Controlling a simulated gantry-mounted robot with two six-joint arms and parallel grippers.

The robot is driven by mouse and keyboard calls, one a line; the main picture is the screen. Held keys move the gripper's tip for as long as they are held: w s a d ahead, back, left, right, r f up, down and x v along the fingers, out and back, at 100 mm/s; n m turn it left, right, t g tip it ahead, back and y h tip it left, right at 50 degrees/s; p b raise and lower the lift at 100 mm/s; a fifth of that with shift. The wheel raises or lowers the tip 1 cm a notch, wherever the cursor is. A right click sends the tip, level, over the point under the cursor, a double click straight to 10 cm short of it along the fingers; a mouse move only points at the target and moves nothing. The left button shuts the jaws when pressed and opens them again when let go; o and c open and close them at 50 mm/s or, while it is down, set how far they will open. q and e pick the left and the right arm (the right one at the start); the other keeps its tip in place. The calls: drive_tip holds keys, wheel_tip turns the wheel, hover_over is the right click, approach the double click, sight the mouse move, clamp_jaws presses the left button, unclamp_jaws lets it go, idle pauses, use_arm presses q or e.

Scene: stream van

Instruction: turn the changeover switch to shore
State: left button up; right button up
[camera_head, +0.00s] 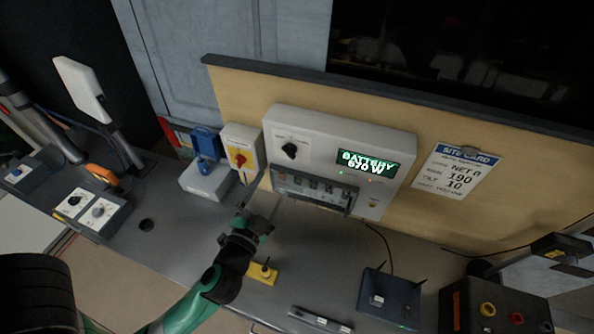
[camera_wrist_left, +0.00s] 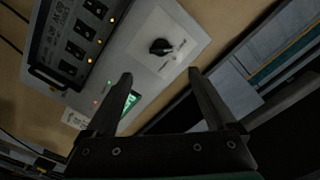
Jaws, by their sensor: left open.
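The changeover switch (camera_head: 290,150) is a black rotary knob on a pale plate at the upper left of the white power panel (camera_head: 335,133). The panel's green display (camera_head: 368,162) reads BATTERY and what looks like 670 W. My left gripper (camera_head: 270,188) is open and empty, below and left of the knob. In the left wrist view the switch knob (camera_wrist_left: 161,46) shows just past and between the spread fingertips of my left gripper (camera_wrist_left: 160,73), not touched by them. The knob's plate markings are too small to read. My right gripper is not in view.
Below the knob, the panel has a row of breakers (camera_head: 312,188) behind a projecting clear cover. A yellow box with a red knob (camera_head: 240,158) and a blue connector (camera_head: 206,143) stand to its left. A site card (camera_head: 456,172) hangs to its right. Small devices sit on the grey bench (camera_head: 150,250).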

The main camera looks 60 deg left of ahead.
sight(289, 154)
use_arm(q)
drive_tip(key=p+x, duration=0.3)
drive_tip(key=x, duration=0.9)
drive_tip(key=shift+r, duration=0.15)
drive_tip(key=c, duration=1.4)
